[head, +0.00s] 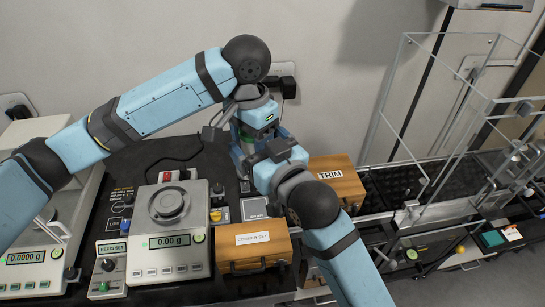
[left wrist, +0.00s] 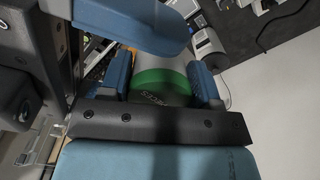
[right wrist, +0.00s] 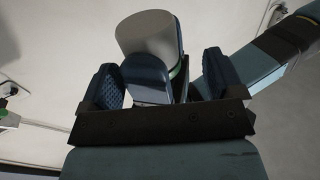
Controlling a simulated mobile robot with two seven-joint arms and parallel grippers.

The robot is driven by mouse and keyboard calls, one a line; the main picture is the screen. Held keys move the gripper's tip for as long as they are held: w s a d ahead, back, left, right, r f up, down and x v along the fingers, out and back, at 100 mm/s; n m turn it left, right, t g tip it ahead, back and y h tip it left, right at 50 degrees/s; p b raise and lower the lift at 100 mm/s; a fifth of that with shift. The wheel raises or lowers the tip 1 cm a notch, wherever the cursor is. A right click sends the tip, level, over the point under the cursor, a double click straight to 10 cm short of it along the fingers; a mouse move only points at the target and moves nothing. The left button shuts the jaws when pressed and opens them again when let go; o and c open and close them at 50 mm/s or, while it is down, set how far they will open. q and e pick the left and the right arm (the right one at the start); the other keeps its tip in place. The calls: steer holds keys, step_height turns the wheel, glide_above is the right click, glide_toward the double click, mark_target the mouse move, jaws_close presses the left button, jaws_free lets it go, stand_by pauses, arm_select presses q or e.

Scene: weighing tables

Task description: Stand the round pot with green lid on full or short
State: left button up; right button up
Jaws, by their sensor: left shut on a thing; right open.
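The round pot is a pale grey cylinder with a green lid (left wrist: 160,82). My left gripper (head: 245,148) is shut on it, with a blue finger on each side of the lid in the left wrist view. In the head view the grippers hide most of the pot, near the wall behind the small balance. My right gripper (head: 266,152) is open beside the left one. In the right wrist view the pot's grey body (right wrist: 148,35) shows beyond the open fingers, partly behind a blue finger of my left gripper. I cannot read a place marked full or short.
A small balance (head: 170,240) reading 0.00 g stands on the dark bench mat. A clear-walled enclosure (head: 430,120) is at right.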

steer(key=shift+x, duration=0.85)
steer(key=shift+c, duration=0.5)
